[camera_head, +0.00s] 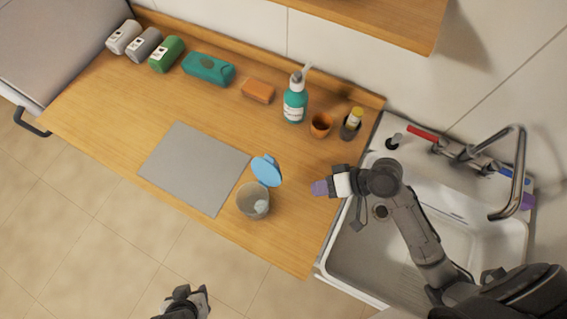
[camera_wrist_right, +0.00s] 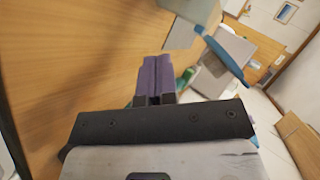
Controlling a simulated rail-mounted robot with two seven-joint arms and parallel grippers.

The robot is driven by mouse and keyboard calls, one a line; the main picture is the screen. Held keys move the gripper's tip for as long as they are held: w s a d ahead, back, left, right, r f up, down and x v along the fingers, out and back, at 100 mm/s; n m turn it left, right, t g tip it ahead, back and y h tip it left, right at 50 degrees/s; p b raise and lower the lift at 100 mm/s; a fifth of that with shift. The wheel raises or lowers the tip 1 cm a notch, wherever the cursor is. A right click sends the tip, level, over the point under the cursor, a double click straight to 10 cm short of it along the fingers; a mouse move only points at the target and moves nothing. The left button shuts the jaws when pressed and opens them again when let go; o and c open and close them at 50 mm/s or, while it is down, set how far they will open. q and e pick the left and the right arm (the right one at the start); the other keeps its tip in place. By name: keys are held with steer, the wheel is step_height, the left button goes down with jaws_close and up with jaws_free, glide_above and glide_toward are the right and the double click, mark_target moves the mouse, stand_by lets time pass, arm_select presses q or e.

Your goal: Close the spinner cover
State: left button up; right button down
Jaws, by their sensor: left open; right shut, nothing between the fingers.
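The spinner is a greyish translucent cup (camera_head: 253,203) near the front edge of the wooden counter. Its light blue cover (camera_head: 266,171) stands open, tilted up at the cup's far side. The cover (camera_wrist_right: 226,58) also shows as a slanted blue disc edge in the right wrist view, right of the fingers. My right gripper (camera_head: 320,188) is to the right of the cover, apart from it; its purple fingers (camera_wrist_right: 157,78) are shut and empty. My left gripper (camera_head: 198,296) is open and empty over the floor, below the counter's front edge.
A grey mat (camera_head: 190,165) lies left of the spinner. Behind stand a teal pump bottle (camera_head: 295,102), a brown cup (camera_head: 320,125), an orange block (camera_head: 257,90) and a teal pack (camera_head: 208,68). A sink (camera_head: 370,255) with a tap (camera_head: 515,175) is at right.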

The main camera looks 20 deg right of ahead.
mark_target(274, 159)
steer(key=w+d+r+m+y+b, duration=0.4)
steer(key=w+d+y+b, duration=0.2)
steer(key=w+y+b, duration=0.5)
arm_select(q)
step_height(274, 159, down, 13)
steer(key=shift+a+f, duration=0.15)
steer(key=shift+a, duration=0.1)
arm_select(e)
steer(key=shift+m+t+h, duration=0.3)
steer(key=shift+t+h, duration=0.1)
steer(key=shift+h, duration=0.1)
steer(key=shift+s+a+r, duration=0.4)
steer(key=shift+a+r, duration=0.2)
steer(key=shift+a, duration=1.4)
steer(key=shift+s+a+r, duration=0.45)
steer(key=shift+a+r, duration=0.15)
steer(key=shift+a, duration=1.4)
steer(key=shift+s+a+r, duration=0.4)
steer(key=shift+a+r, duration=0.2)
steer(key=shift+a, duration=1.4)
arm_select(q)
steer(key=shift+s, duration=0.1)
steer(key=shift+d, duration=0.15)
